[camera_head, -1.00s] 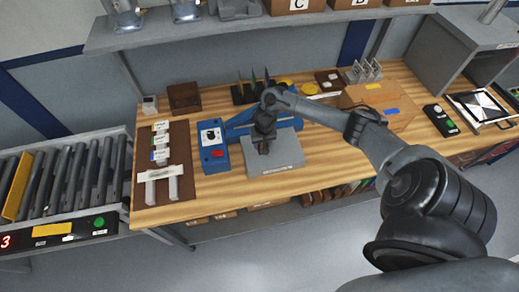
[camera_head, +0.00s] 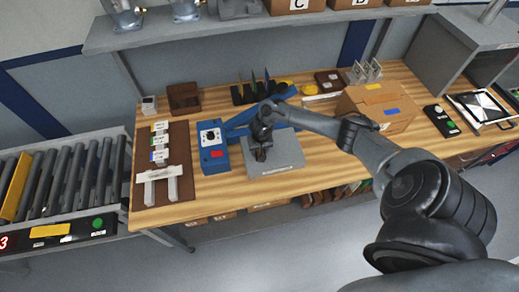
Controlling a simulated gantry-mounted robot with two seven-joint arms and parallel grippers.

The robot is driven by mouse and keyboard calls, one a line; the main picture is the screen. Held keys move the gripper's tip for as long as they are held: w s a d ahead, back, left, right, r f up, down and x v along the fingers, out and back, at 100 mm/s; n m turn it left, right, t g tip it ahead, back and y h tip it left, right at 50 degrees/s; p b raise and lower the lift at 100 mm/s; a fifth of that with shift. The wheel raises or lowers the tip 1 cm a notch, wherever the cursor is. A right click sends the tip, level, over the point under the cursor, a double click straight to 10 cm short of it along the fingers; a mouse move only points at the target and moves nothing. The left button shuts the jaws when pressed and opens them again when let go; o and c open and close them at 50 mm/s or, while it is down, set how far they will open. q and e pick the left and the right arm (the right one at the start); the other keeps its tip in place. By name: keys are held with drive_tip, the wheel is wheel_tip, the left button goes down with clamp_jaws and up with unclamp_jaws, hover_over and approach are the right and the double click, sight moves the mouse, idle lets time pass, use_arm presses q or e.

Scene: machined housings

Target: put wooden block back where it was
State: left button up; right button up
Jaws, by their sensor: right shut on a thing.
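My right gripper (camera_head: 261,146) reaches in from the right and points down over the grey plate (camera_head: 284,158) beside the blue control box. It is shut on a small brownish thing (camera_head: 260,156), which looks like the wooden block and is mostly hidden by the fingers. I cannot tell whether the block touches the plate. My left gripper is not in view.
The blue box (camera_head: 212,150) with a red button stands just left of the plate. A brown board (camera_head: 178,191) with white blocks lies farther left. A dark brown box (camera_head: 184,98) stands behind, and a cardboard box (camera_head: 383,106) at the right. Bare wood lies right of the plate.

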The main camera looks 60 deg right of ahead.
drive_tip(key=o, duration=1)
